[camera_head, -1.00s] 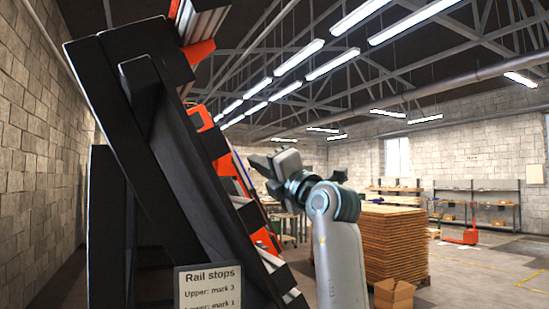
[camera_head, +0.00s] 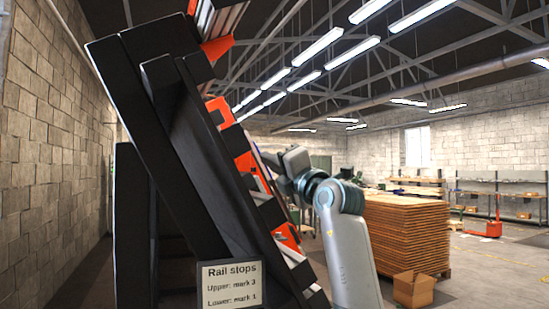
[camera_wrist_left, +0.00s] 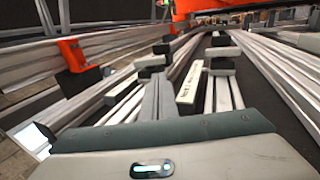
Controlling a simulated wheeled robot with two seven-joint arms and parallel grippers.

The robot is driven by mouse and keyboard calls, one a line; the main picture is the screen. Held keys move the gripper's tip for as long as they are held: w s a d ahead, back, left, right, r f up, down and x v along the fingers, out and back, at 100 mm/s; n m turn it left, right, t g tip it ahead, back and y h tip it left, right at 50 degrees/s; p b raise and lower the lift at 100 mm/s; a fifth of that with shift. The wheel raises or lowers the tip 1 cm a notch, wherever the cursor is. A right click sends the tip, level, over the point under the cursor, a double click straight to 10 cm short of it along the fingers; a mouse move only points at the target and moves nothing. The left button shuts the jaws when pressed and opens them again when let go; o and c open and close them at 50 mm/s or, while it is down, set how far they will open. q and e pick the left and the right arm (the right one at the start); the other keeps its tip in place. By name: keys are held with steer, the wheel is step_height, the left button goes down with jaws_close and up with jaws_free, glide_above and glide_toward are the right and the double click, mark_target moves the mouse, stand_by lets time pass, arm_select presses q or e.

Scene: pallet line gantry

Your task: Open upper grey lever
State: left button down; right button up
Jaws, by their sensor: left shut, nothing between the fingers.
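The tilted black frame (camera_head: 165,150) fills the left of the head view, with orange brackets and pale rails along its right side. My left gripper (camera_head: 268,160) is beside that side, at the height of the middle brackets. In the left wrist view, its shut fingers (camera_wrist_left: 158,92) point along the pale rails with nothing between them. A white labelled bar (camera_wrist_left: 189,86) lies just right of the fingers, apart from them in the picture. I cannot tell for certain which part is the upper grey lever. My right gripper is not in view.
A sign (camera_head: 229,285) at the frame's foot reads "Rail stops, Upper: mark 3, Lower: mark 1". An orange bracket (camera_wrist_left: 72,54) stands on the rails to the left in the wrist view. A board stack (camera_head: 405,235) and a carton (camera_head: 413,289) stand right of my arm.

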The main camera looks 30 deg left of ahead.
arm_select(q)
steer(key=p+x, duration=0.5)
steer(key=x, duration=0.5)
steer(key=shift+a+p, duration=0.15)
steer(key=shift+p, duration=0.25)
